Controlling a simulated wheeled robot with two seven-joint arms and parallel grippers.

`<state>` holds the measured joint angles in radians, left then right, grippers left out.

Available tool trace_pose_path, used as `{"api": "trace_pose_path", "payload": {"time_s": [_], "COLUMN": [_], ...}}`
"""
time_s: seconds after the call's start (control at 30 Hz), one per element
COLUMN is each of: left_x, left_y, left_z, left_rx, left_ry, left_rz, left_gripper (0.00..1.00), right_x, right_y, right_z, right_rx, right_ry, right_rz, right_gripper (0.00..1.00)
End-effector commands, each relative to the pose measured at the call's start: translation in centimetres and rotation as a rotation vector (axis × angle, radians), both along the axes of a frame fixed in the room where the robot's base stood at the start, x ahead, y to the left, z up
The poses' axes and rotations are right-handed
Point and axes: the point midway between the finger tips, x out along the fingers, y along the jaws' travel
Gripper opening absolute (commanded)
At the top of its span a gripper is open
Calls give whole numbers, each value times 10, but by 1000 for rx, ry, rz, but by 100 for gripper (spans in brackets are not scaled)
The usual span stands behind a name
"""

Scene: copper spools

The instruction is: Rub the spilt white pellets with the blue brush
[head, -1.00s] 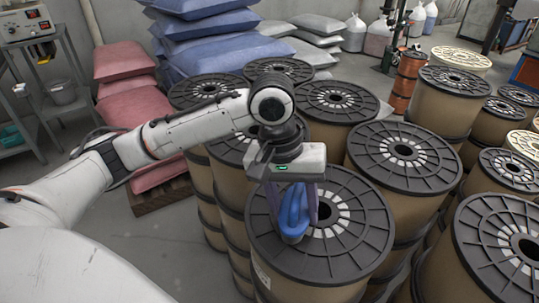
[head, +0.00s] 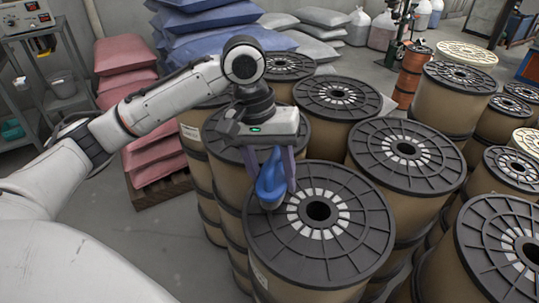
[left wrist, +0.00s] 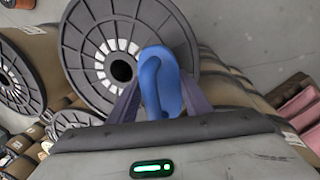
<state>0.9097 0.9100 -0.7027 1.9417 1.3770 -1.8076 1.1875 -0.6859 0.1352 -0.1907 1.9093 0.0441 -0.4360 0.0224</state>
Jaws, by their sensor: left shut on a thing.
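My left gripper (head: 271,184) is shut on the blue brush (head: 269,180), which points downward between its fingers. It holds the brush over the far left part of the black top flange of the nearest central spool (head: 317,262). I cannot tell whether the brush touches the flange. In the left wrist view the brush (left wrist: 158,80) shows between the fingers, left of it the spool's hub hole and pale marks. I cannot make out loose white pellets apart from the pale patches ringing the hub. My right gripper is not in view.
Other tall spools stand close around, one behind (head: 343,98) and one to the right (head: 405,150). Red sacks (head: 125,75) and blue sacks (head: 210,45) are stacked at the back left. A shelf stands far left. Grey floor is open left of the spools.

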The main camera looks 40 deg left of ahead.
Motion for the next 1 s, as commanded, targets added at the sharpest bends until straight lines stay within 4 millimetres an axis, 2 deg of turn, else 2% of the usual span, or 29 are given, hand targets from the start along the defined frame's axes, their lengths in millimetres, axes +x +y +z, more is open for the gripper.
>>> {"api": "trace_pose_path", "payload": {"time_s": [0.53,1.0], "left_x": [0,-1], "left_y": [1,1], "left_z": [50,55], "left_rx": [-1,-1], "left_ry": [-3,0], "left_rz": [5,4], "left_gripper": [24,24], "right_x": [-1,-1], "right_y": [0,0], "right_z": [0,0], "right_rx": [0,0], "right_ry": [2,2], "right_rz": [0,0], "right_gripper": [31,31]}}
